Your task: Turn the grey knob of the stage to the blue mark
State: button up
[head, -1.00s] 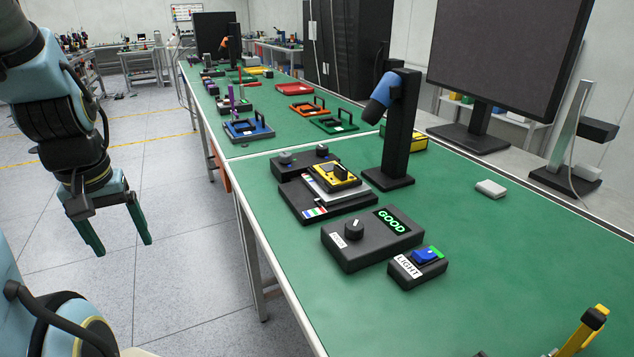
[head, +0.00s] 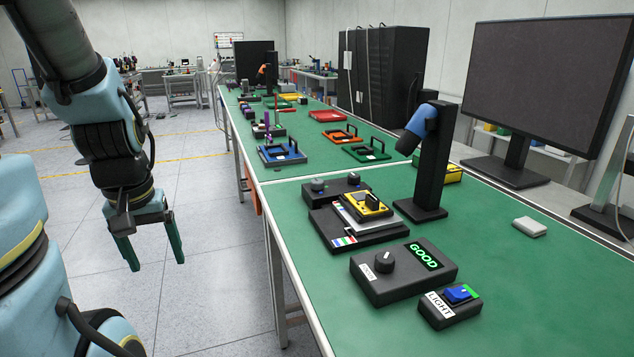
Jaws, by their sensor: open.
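The stage (head: 324,231) stands on the near green bench, a black base carrying a white plate and a yellow frame with a dark part in it. Along its back is a black block with two knobs. The grey knob (head: 317,185) is at the left end; a darker knob (head: 353,178) is at the right end. A blue mark beside the grey knob is too small to make out. My gripper (head: 154,263) is open and empty, fingers pointing down over the floor, left of the bench and well apart from the stage.
A black box (head: 405,275) with a dial and a lit GOOD display stands in front of the stage. A LIGHT switch box (head: 449,308) is beside it. A black post (head: 430,165) with a blue head rises right of the stage. The bench edge lies between gripper and stage.

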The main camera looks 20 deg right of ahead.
aim_at(316, 184)
jog(key=i+z, duration=0.25)
jog(key=i, duration=0.4)
jog(key=i+j+z, duration=0.25)
jog(key=i, duration=0.35)
